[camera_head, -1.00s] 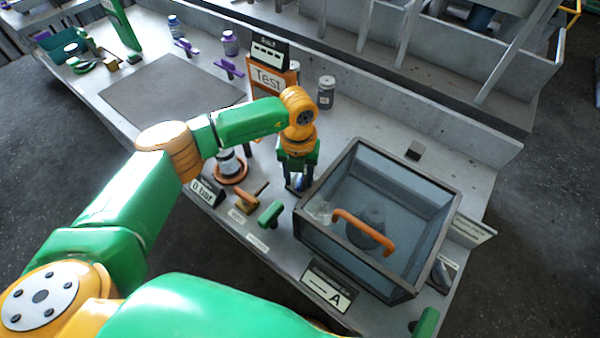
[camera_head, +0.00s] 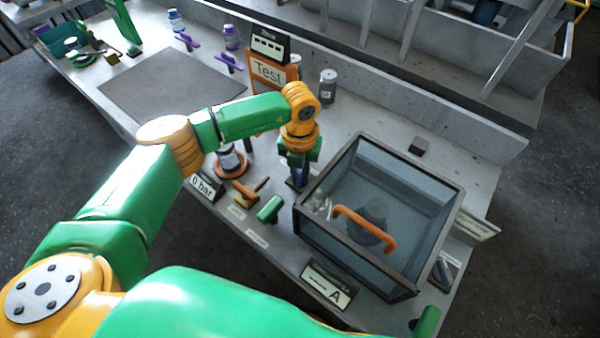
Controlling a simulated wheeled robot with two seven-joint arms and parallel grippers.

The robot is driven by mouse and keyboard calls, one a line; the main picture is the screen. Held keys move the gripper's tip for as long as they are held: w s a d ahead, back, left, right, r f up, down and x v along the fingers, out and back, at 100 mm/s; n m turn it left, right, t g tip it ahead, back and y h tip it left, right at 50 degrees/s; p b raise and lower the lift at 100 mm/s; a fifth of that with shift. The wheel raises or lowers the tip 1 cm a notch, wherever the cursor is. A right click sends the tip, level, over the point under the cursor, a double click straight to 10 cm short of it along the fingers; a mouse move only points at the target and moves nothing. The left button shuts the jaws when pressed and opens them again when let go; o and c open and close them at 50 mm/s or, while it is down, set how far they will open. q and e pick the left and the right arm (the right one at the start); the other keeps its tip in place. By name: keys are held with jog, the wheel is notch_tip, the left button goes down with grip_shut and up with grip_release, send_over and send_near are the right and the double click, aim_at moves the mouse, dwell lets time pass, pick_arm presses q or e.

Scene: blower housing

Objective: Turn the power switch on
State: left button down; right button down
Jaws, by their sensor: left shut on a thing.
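My left gripper (camera_head: 297,180) points down at the table, just left of the glass-sided box. Its fingers are closed on a small, dark bluish part between them, which I take to be the power switch. The fingers hide most of it, so I cannot tell which way the switch is set. My right gripper is not in view.
The glass-sided box (camera_head: 452,212) with an orange handle (camera_head: 365,228) stands close to the right of the gripper. A green handle (camera_head: 270,208), an orange lever (camera_head: 243,190) and a "0 bar" display (camera_head: 205,188) are to the left. An orange "Test" sign (camera_head: 268,72) stands behind.

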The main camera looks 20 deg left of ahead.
pick_arm(q)
jog(key=m+b, duration=0.2)
jog(key=m, duration=0.1)
jog(key=m+b, duration=0.2)
jog(key=m, duration=0.1)
jog(key=shift+w+a+f, duration=0.1)
jog(key=shift+a+f, duration=0.05)
jog(key=shift+w+a+m+b, duration=0.1)
jog(key=shift+m+b, duration=1.35)
jog(key=shift+m, duration=0.95)
jog(key=shift+r, duration=0.2)
jog(key=c, duration=0.9)
grip_release()
jog(key=shift+o, duration=0.2)
jog(key=shift+r, duration=0.35)
notch_tip(320, 180, up, 6)
jog(key=shift+r+b, duration=0.2)
jog(key=shift+b, duration=0.3)
